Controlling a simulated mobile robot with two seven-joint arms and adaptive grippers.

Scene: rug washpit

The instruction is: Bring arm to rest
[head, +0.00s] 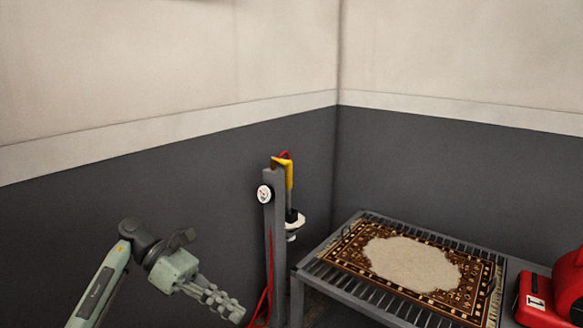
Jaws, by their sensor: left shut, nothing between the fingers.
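My left arm comes in from the lower left in the head view. Its gripper (226,306) points down and to the right, with its fingers together and nothing between them. It is in free space, left of the grey post and apart from it in the picture. My right gripper does not show.
A grey post (275,240) with a round gauge (264,194), a yellow bracket (289,172) and a red hose (263,308) stands near the wall corner. A patterned rug (345,253) lies on a slatted grey rack (310,272). A red machine (540,300) stands at right.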

